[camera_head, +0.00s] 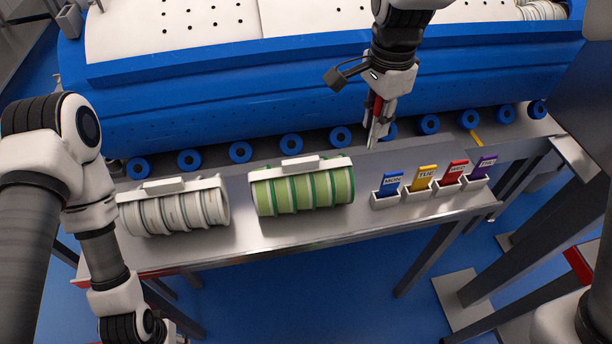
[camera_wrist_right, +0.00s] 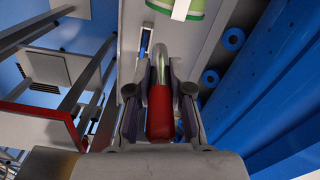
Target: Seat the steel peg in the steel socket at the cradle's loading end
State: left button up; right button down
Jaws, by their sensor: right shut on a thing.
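My right gripper (camera_head: 376,122) is shut on a peg with a red grip and a bare steel end. The red part (camera_wrist_right: 160,118) sits between the fingers in the right wrist view, and the rounded steel end (camera_wrist_right: 162,60) sticks out past them. In the head view the peg's steel end (camera_head: 373,136) points down, above the back edge of the bench, in front of the blue cradle (camera_head: 250,100). I cannot make out the steel socket in either view. My left arm comes in at the left, and its gripper is cut off below the frame.
A metal bench (camera_head: 300,228) holds a white-striped tub carrier (camera_head: 180,212), a green one (camera_head: 305,190) and several coloured day tags in holders, such as the yellow tag (camera_head: 423,178). Blue rollers (camera_head: 240,152) line the cradle's lower front. Blue floor lies before the bench.

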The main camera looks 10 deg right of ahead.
jog(key=shift+s, duration=0.3)
jog(key=f, duration=1.7)
jog(key=shift+s+f, duration=0.15)
jog(key=shift+s, duration=0.25)
jog(key=shift+w+f, duration=0.15)
jog(key=shift+w, duration=0.05)
jog(key=shift+s+f, duration=0.1)
jog(key=shift+s, duration=0.1)
jog(key=c, duration=1.1)
grip_release()
jog(key=shift+o, duration=0.2)
jog(key=shift+w, duration=0.1)
